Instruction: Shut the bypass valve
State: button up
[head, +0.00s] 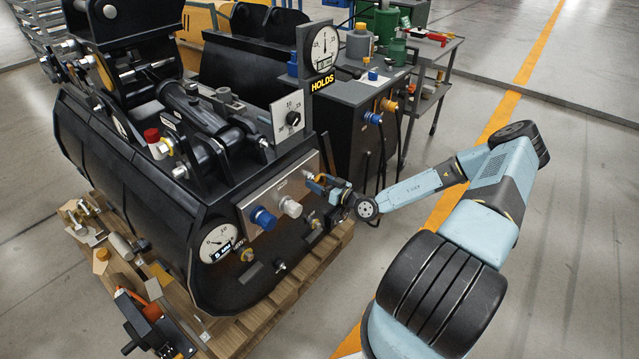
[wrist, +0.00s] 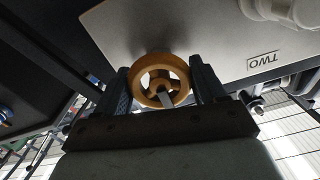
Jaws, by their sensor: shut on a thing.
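A small yellow handwheel (wrist: 161,81) with spokes sits on a pale panel (head: 258,200) on the side of the black machine. I take it for the bypass valve's wheel; no label on it can be read. In the wrist view, my gripper (wrist: 163,85) has one dark finger on each side of the rim and is shut on the wheel. In the head view, my gripper (head: 318,186) is at the panel's right end, and the wheel is mostly hidden there.
Left of my gripper, a white coupler (head: 290,206) and a blue coupler (head: 263,218) stick out of the panel. A gauge (head: 217,243) is at lower left. A dark cabinet with hoses (head: 362,118) stands behind; floor at right is clear.

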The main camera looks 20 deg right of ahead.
dwell(0.3)
jog(key=o, duration=1)
jog(key=v, duration=1.3)
jog(key=shift+s+d, duration=0.25)
jog(key=shift+s, duration=0.05)
